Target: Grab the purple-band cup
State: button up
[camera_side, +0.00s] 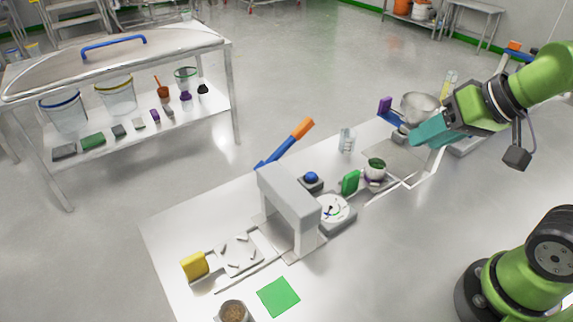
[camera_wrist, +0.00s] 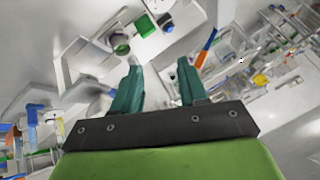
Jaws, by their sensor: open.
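The purple-band cup (camera_side: 375,174) stands upright on the bench in the side view, with green contents at its top and a purple band low on its side. In the wrist view the cup (camera_wrist: 116,40) shows at the upper left, beyond the left finger. My gripper (camera_side: 415,138) is in the air to the right of the cup and above it, apart from it. Its two teal fingers are spread with nothing between them in the wrist view (camera_wrist: 158,66).
A green block (camera_side: 350,182) stands just left of the cup, near a round dial (camera_side: 334,210) and a grey press frame (camera_side: 290,208). A metal bowl (camera_side: 420,107) is behind my gripper. A clear small rack (camera_side: 347,139) stands behind the cup. The bench's front right is bare.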

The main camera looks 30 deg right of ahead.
dwell(0.4)
jog(key=o, duration=0.7)
